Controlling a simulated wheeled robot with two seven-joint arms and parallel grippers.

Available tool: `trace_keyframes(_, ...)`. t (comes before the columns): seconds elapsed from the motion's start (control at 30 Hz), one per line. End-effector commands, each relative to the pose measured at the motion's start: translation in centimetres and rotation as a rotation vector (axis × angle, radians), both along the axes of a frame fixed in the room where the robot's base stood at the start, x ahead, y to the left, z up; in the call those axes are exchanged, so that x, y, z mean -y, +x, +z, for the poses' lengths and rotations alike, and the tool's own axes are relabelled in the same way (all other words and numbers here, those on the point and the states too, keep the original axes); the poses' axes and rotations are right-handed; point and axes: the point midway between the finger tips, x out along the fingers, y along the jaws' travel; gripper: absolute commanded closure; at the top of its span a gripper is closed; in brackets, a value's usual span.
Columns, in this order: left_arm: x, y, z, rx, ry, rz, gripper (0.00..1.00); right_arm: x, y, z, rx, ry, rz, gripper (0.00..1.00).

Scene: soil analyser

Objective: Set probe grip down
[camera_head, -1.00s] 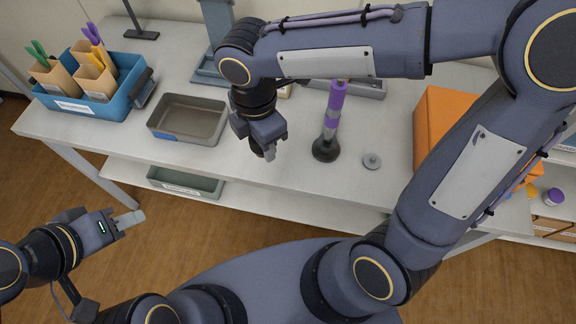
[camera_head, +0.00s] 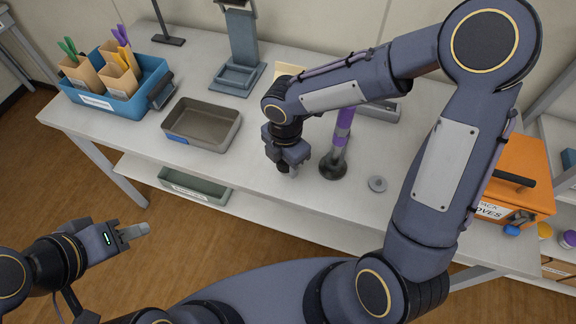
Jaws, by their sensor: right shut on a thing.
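My right gripper (camera_head: 291,167) is low over the front part of the table, fingers down, just left of an upright purple-and-grey post (camera_head: 341,130) on a round black foot (camera_head: 333,166). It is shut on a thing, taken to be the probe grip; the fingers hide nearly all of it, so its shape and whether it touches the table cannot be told. My right forearm covers the post's top.
A grey tray (camera_head: 231,133) lies left of the right gripper. A blue bin (camera_head: 126,108) with pots stands further left. A grey stand (camera_head: 240,60) is behind. A small grey disc (camera_head: 377,184) lies right of the post. An orange box (camera_head: 528,165) is at right.

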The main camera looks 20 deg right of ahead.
Motion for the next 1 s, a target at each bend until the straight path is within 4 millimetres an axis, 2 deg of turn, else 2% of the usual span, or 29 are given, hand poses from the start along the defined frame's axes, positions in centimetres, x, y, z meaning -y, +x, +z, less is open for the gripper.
trace_keyframes(0.23, 0.0, 0.0, 0.0, 0.000, 0.000, 0.000, 0.64, 0.8, 0.9, -1.4, 0.000, 0.001, -0.001, 0.87)
trace_keyframes(0.43, 0.0, 0.0, -0.3, 0.000, 0.000, 0.000, 0.64, 0.8, 1.0, -4.4, -0.001, 0.000, 0.002, 0.87)
trace_keyframes(0.83, 0.0, 0.0, -0.7, 0.000, 0.000, 0.000, 0.64, 0.8, 1.0, -5.1, 0.001, 0.000, 0.000, 0.87)
trace_keyframes(0.87, 0.0, 0.0, -0.6, 0.000, 0.000, 0.000, 0.64, 0.8, 1.0, -5.0, 0.001, 0.000, 0.000, 0.57)
trace_keyframes(1.0, 0.0, 0.0, -0.5, 0.000, 0.000, 0.000, 0.64, 0.8, 1.0, -4.9, 0.001, 0.000, 0.000, 0.38)
